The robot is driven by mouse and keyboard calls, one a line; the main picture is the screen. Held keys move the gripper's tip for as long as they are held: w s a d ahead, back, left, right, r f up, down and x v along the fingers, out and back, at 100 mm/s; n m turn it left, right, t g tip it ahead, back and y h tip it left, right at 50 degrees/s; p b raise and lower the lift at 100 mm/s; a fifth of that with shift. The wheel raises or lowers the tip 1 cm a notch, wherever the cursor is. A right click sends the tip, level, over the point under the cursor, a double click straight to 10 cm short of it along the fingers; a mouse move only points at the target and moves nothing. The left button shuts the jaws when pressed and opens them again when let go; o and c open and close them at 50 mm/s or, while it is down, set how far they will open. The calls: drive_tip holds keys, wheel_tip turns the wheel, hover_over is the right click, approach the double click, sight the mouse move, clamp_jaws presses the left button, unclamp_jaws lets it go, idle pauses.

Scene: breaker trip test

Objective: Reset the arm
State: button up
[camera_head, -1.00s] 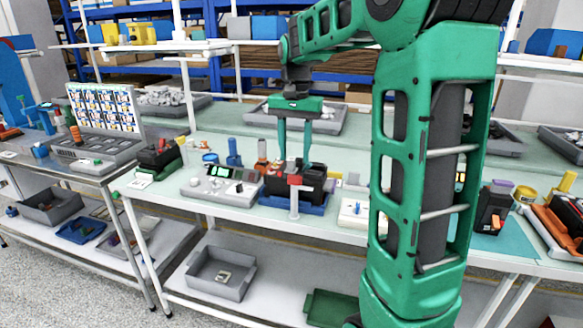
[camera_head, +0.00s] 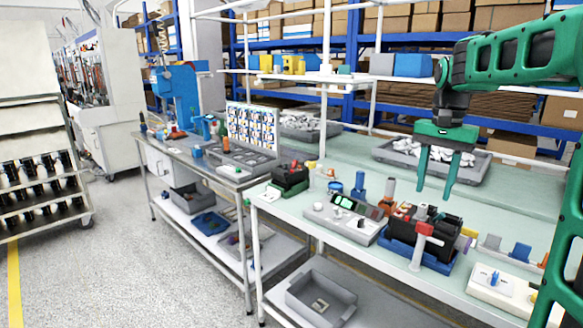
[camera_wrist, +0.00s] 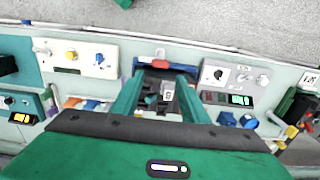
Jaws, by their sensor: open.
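My gripper (camera_head: 437,192) hangs with its two green fingers pointing down, apart and empty, above the green table. In the head view it is over and slightly behind the black breaker (camera_head: 420,232), which sits in a blue holder (camera_head: 433,262). A red and white clamp-like piece (camera_head: 422,240) stands at the holder's front. In the wrist view the breaker (camera_wrist: 168,92) lies between and beyond the fingers (camera_wrist: 160,95), and the red-tipped piece (camera_wrist: 160,65) shows at its far side. The fingers partly hide the breaker's sides there.
A grey meter box with a green display (camera_head: 343,215) stands left of the holder, and a white box with a blue knob (camera_head: 497,284) right of it. Blue and orange cylinders (camera_head: 360,186) stand behind the meter. A grey bin (camera_head: 400,156) of pale parts lies at the back.

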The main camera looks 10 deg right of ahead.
drive_tip(key=s+a+f+n, duration=0.1)
drive_tip(key=s+f, duration=0.4)
drive_tip(key=s, duration=0.4)
drive_tip(key=s+a+f+n, duration=0.1)
drive_tip(key=s+f, duration=0.4)
drive_tip(key=s, duration=0.5)
drive_tip(key=s+a+f+n, duration=0.1)
drive_tip(key=s+f+n, duration=0.1)
drive_tip(key=s+f, duration=0.3)
drive_tip(key=s, duration=0.4)
drive_tip(key=shift+s+a, duration=0.15)
drive_tip(key=shift+a, duration=0.1)
drive_tip(key=shift+c, duration=1.2)
drive_tip(key=shift+s+d, duration=0.1)
